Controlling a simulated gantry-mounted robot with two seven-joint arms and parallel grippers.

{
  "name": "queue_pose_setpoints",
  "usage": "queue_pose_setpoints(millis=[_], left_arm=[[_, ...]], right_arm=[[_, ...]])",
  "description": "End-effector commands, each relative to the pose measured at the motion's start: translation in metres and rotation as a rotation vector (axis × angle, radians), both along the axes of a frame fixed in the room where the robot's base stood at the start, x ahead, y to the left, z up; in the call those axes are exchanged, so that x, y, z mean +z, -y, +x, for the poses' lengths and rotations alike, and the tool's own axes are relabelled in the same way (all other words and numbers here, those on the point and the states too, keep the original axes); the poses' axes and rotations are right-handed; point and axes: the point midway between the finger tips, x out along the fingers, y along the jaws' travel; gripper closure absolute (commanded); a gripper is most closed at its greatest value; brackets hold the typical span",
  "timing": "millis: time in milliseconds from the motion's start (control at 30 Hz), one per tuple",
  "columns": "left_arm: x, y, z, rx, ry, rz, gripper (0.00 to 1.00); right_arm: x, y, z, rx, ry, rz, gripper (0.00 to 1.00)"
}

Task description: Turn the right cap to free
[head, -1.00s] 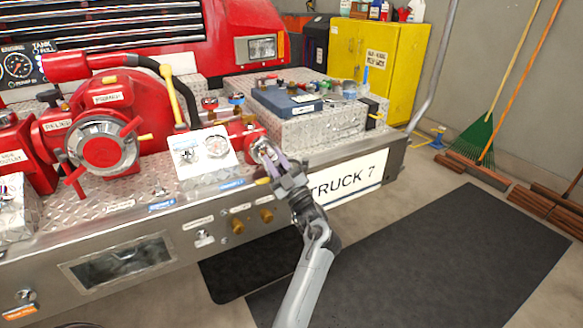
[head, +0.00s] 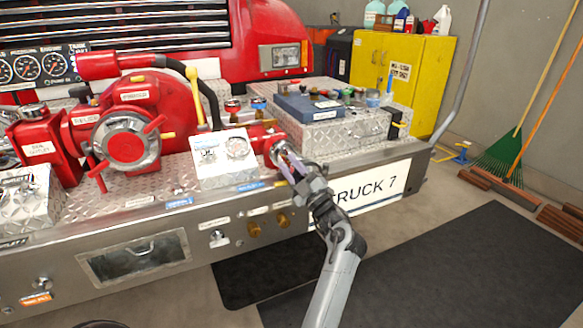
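The red pump (head: 130,115) stands on the diamond-plate bumper. On its right side a red outlet pipe (head: 258,136) ends in the right cap (head: 277,152), a silvery round piece facing right and forward.
A white gauge panel (head: 224,158) stands just left of the outlet. A blue case (head: 308,106) and small fittings lie on the diamond-plate box (head: 335,132) behind it. The TRUCK 7 plate (head: 372,190) is below right. Dark mats (head: 430,265) cover the floor in front.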

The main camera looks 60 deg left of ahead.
Motion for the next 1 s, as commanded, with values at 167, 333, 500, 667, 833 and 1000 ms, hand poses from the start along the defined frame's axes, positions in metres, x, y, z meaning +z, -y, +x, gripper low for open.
queue_pose_setpoints(millis=[167,333,500,667,833,1000], left_arm=[[-0.001,0.000,0.000,0.000,0.000,-0.001,0.67],[-0.001,0.001,0.000,0.000,-0.001,-0.001,0.67],[-0.006,0.010,0.004,0.000,-0.001,-0.002,0.67],[-0.017,0.030,0.010,-0.001,-0.002,-0.004,0.67],[-0.033,0.054,0.019,-0.002,-0.002,-0.005,0.67],[-0.046,0.074,0.025,-0.001,-0.001,-0.005,0.67]], right_arm=[[0.000,0.000,0.000,-0.001,0.000,0.001,0.57],[0.000,-0.001,0.000,-0.003,-0.001,0.005,0.57],[0.005,-0.002,0.000,-0.006,0.000,0.008,0.57],[0.012,-0.003,0.000,-0.007,-0.001,0.011,0.57],[0.018,-0.003,0.000,-0.007,-0.001,0.011,0.57],[0.022,-0.002,0.000,-0.006,-0.001,0.008,0.57]])
